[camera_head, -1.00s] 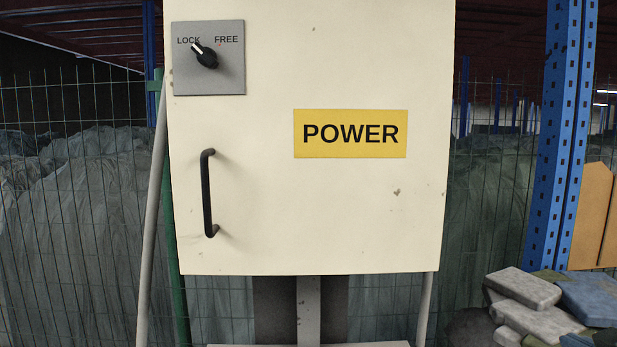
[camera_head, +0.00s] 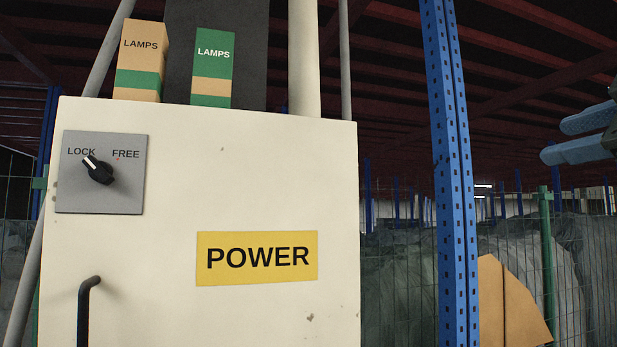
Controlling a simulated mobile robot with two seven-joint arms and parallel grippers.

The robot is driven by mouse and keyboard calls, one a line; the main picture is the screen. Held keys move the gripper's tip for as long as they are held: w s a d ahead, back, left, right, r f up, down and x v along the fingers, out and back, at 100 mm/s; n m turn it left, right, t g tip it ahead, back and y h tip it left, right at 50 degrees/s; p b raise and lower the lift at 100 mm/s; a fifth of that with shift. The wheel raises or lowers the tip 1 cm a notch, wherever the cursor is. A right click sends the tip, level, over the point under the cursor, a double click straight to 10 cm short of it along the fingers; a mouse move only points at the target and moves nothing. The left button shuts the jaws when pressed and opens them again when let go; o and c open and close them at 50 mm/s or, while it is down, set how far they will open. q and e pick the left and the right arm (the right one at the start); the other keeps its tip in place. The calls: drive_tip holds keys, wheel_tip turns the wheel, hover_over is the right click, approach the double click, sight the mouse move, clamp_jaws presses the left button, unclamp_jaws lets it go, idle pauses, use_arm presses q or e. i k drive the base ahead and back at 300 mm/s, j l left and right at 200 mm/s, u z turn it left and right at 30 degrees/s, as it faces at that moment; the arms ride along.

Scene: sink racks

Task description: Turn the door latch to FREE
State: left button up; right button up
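The door latch is a black rotary knob (camera_head: 99,171) on a grey plate (camera_head: 124,194) at the upper left of the cream cabinet door (camera_head: 180,190). Its white pointer mark is tilted up and left, towards the word LOCK. The word FREE is at the upper right of the plate. My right gripper (camera_head: 553,141) is at the right edge of the view, far from the knob. Its two blue-grey fingers point left, apart, with nothing seen between them. My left gripper is not in view.
A black door handle (camera_head: 84,308) stands out below the latch. Two LAMPS boxes, one tan (camera_head: 140,60) and one green (camera_head: 213,68), stand on top of the cabinet. A blue perforated post (camera_head: 452,180) rises right of the cabinet, between it and my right gripper in the picture.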

sight(102, 172)
drive_tip(key=i+j+u, duration=0.15)
drive_tip(key=u, duration=0.25)
drive_tip(key=i+j+u, duration=0.2)
drive_tip(key=u, duration=0.25)
drive_tip(key=j+z, duration=0.3)
drive_tip(key=j, duration=0.7)
drive_tip(key=j+z, duration=0.25)
drive_tip(key=j, duration=0.8)
